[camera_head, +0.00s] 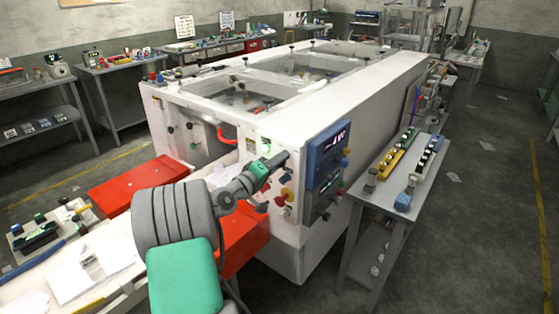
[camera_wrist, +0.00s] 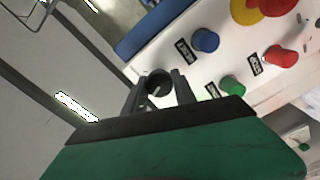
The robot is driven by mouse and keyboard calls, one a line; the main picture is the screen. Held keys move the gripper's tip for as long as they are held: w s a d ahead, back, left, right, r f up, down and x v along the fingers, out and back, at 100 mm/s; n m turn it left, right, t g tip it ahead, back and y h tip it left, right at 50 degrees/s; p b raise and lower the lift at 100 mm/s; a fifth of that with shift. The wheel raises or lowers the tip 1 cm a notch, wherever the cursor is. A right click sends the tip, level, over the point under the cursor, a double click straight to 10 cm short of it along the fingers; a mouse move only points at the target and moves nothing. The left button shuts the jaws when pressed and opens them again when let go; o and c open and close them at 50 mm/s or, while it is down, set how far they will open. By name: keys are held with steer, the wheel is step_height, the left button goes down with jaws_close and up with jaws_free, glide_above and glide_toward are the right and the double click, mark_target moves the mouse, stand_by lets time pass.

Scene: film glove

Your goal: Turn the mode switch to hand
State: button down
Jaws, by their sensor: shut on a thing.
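The mode switch appears to be the black round knob (camera_wrist: 159,80) on the white panel in the wrist view. A pale mark shows on its face; I cannot read which position it points to. My gripper (camera_wrist: 158,90) has one finger on each side of the knob and is shut on it. In the head view my gripper (camera_head: 277,162) reaches the front control panel (camera_head: 257,150) of the big white machine, and the knob is hidden there.
Near the knob are a blue button (camera_wrist: 205,41), a green button (camera_wrist: 232,85), a red button (camera_wrist: 281,57) and a yellow-and-red button (camera_wrist: 245,11). A blue-framed display (camera_head: 328,150) stands right of my gripper. A grey side table (camera_head: 385,205) with small parts stands further right.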

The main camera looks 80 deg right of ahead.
steer(key=n+p, duration=0.1)
steer(key=n, duration=0.4)
steer(key=shift+f+p, duration=0.15)
steer(key=shift+p, duration=0.25)
steer(key=shift+n, duration=0.3)
steer(key=c, duration=1.1)
jaws_free()
steer(key=shift+o, duration=0.2)
steer(key=b+v, duration=0.2)
steer(key=v, duration=0.5)
steer(key=shift+w+a, duration=0.2)
steer(key=shift+a, duration=0.2)
